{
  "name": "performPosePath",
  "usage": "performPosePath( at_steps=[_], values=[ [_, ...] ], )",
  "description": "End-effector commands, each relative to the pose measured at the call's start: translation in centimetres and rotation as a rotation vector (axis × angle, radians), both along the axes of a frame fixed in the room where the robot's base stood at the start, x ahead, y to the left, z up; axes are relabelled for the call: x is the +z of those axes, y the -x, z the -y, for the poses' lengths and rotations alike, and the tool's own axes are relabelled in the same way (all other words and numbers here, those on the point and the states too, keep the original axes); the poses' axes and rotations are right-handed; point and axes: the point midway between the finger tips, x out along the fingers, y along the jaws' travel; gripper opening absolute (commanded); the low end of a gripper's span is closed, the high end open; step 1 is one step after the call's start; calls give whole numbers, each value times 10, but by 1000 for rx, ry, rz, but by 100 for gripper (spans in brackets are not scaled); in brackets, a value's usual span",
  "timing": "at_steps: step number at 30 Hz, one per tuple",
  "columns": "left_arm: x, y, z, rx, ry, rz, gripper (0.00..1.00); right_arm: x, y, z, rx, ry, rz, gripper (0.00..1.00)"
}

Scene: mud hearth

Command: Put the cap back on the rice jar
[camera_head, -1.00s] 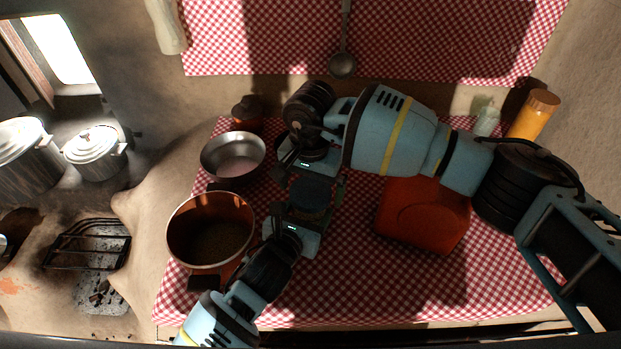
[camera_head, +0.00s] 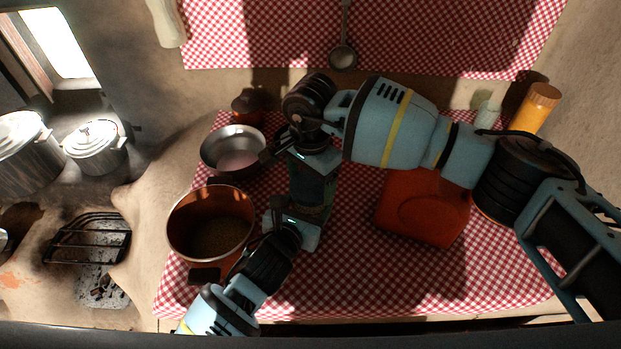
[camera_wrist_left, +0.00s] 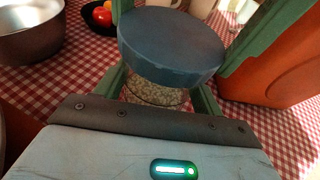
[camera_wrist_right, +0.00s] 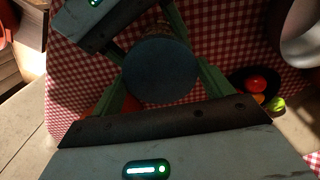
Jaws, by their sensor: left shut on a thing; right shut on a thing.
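The rice jar (camera_wrist_left: 155,93) shows in the left wrist view as clear walls with pale grains inside. My left gripper (camera_head: 309,213) is shut around it. The round blue cap (camera_wrist_left: 170,42) is over the jar's mouth, and my right gripper (camera_head: 314,172) is shut on it. The cap also shows face-on in the right wrist view (camera_wrist_right: 160,72). Green fingers stand on both sides of it. The cap's edge hides the jar's rim, so I cannot tell whether the cap is seated. In the head view my grippers mostly hide jar and cap.
A copper pot (camera_head: 176,238) and a metal bowl (camera_head: 207,160) stand left of my grippers. A red-orange container (camera_head: 425,205) lies to the right. An orange bottle (camera_head: 533,110) stands at the back right. The cloth in front of the container is clear.

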Motion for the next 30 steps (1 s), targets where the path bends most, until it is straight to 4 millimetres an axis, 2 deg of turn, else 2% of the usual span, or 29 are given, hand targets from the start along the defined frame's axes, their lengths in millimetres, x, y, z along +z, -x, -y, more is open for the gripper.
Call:
performPosePath(
  at_steps=[30],
  values=[
    [-1,0,0,0,-1,-3,5,-1,0,0,-1678,1,-1,52]
  ],
)
